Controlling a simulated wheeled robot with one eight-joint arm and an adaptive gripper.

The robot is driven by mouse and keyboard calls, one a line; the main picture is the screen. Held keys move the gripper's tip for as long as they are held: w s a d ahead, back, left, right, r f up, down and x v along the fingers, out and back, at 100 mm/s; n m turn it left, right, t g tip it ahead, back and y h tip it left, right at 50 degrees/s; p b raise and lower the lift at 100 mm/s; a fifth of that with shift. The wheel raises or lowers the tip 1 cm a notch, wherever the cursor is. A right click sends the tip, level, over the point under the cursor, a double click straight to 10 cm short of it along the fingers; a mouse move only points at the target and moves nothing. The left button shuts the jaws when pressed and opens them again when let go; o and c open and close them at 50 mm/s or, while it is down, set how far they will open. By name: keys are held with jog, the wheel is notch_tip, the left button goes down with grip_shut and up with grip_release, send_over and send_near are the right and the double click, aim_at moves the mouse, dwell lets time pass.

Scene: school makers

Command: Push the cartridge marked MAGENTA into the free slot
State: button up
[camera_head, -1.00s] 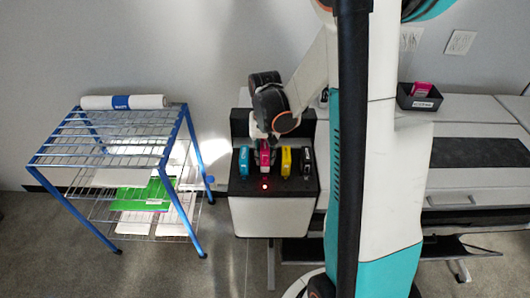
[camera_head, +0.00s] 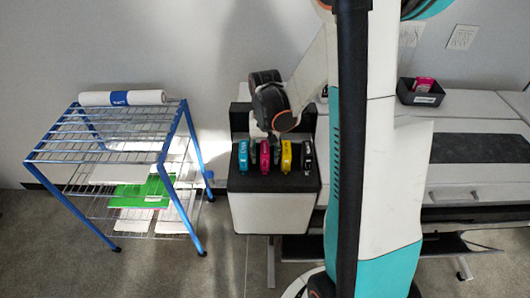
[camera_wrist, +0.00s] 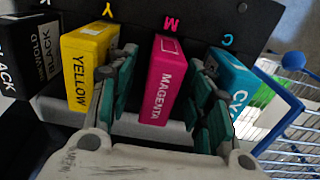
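The MAGENTA cartridge (camera_head: 265,158) stands upright in the black carriage, in the row between the CYAN cartridge (camera_head: 243,158) and the YELLOW cartridge (camera_head: 286,157). In the wrist view the MAGENTA cartridge (camera_wrist: 164,85) sits below the letter M, its label facing me. My gripper (camera_wrist: 162,62) is open, with one finger on each side of this cartridge and visible gaps to it. The left finger is close to YELLOW, the right finger close to CYAN. In the head view my gripper (camera_head: 272,138) partly hides the row. No empty slot shows in the row.
A BLACK cartridge (camera_head: 307,157) stands at the row's right end. A dark bin (camera_head: 407,97) with a magenta item (camera_head: 424,84) is on the white printer to the right. A blue-framed wire rack (camera_head: 180,130) stands left of the carriage unit.

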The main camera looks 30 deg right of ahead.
notch_tip(320, 180, up, 12)
dwell(0.8)
